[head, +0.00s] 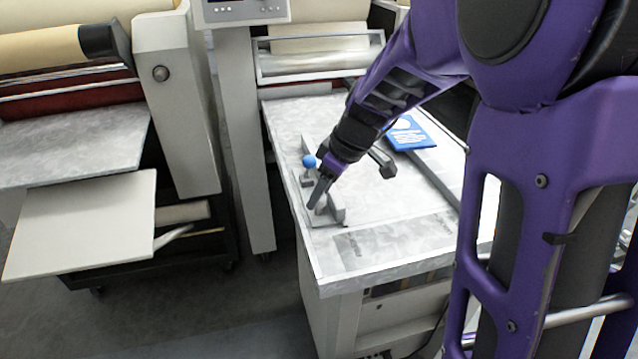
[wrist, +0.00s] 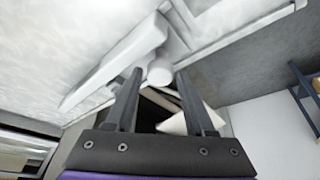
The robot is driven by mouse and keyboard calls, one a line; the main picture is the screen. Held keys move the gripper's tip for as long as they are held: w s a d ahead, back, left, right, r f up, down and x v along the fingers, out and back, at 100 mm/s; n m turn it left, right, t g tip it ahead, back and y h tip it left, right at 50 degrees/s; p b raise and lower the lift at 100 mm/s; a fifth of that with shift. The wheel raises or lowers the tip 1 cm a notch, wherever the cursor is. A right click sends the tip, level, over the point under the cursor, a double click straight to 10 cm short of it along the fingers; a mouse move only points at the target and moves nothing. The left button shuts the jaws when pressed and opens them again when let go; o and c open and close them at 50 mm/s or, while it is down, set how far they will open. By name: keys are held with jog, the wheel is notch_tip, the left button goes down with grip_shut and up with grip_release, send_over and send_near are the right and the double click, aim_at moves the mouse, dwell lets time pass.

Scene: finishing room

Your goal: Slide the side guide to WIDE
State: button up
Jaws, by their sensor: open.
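The side guide (head: 337,207) is a short grey bar on the near left part of the feed table (head: 385,240). In the wrist view the guide (wrist: 118,62) runs diagonally, with a pale round post (wrist: 160,72) at its side. My gripper (head: 319,193) is open and points down at the guide. In the wrist view my gripper (wrist: 159,76) has its two fingertips on either side of the post, with nothing clamped; contact is unclear. In the head view the fingers partly hide the guide. No WIDE mark is readable.
A blue ball knob (head: 309,161) stands just behind my gripper at the table's left edge. A blue card (head: 408,134) lies farther back on the table. Rollers (head: 318,62) are at the back. A second machine with a pale board (head: 85,222) stands left. The table's front is clear.

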jog(key=shift+f, duration=0.15)
jog(key=shift+c, duration=0.2)
grip_shut()
jog(key=shift+w, duration=0.1)
dwell(1.1)
